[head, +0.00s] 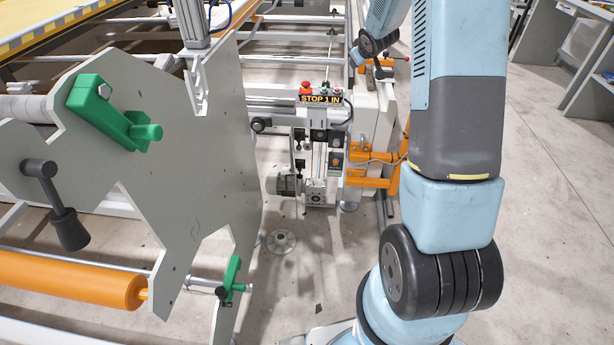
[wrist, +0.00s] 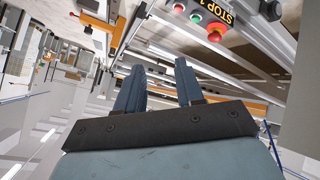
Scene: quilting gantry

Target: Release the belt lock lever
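Several lever-like parts show in the head view, and I cannot tell for certain which is the belt lock lever. A large green lever (head: 110,112) is on the grey side plate at upper left. A black crank handle (head: 58,205) hangs below it. A small green lever (head: 232,280) stands near the plate's lower right edge. None of these is clear in the wrist view. My gripper (wrist: 160,80) shows in the wrist view with its two blue-grey fingers apart and nothing between them. In the head view I cannot make out its fingers.
The grey side plate (head: 180,170) fills the left. An orange roller (head: 75,280) runs below. The STOP 1 IN button panel (head: 320,98) is at centre and also near my fingers' upper right in the wrist view (wrist: 225,22). Open floor (head: 550,240) lies right.

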